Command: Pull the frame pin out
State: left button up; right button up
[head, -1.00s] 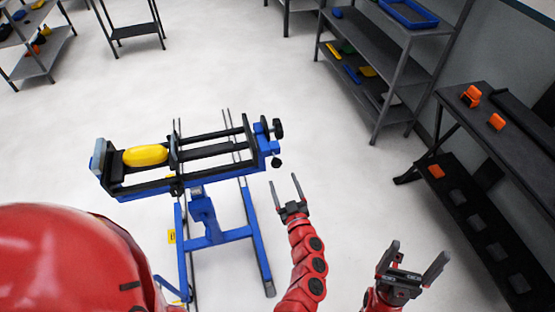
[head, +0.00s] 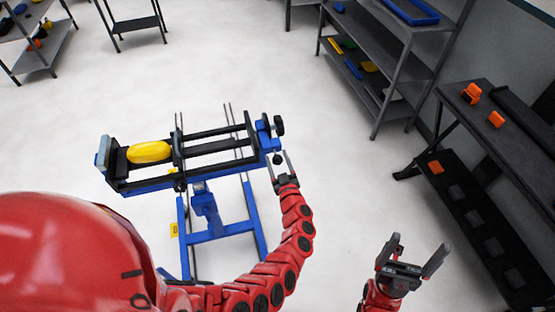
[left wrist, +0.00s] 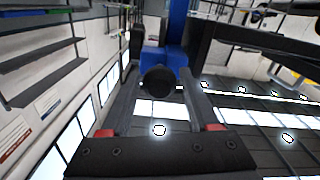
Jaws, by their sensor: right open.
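The blue and black frame (head: 212,148) stands at centre left in the head view, a yellow oval piece (head: 149,152) on its left part. A black round knob, apparently the frame pin's head (left wrist: 158,86), sticks out of a blue block (left wrist: 168,60) in the left wrist view. My left gripper (head: 278,162) is at the frame's right end, open, with one finger on each side of that knob. Gaps show between knob and fingers. How deep the knob sits between them is unclear. My right gripper (head: 420,248) is open and empty at lower right, away from the frame.
Another black knob (head: 279,125) sits higher on the frame's right end. A dark shelf (head: 470,215) with orange pieces stands at right, and grey shelving (head: 400,60) at back right. The floor (head: 345,190) between frame and shelves is clear.

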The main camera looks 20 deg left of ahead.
pick_arm(q)
grip_shut()
dwell(1.1)
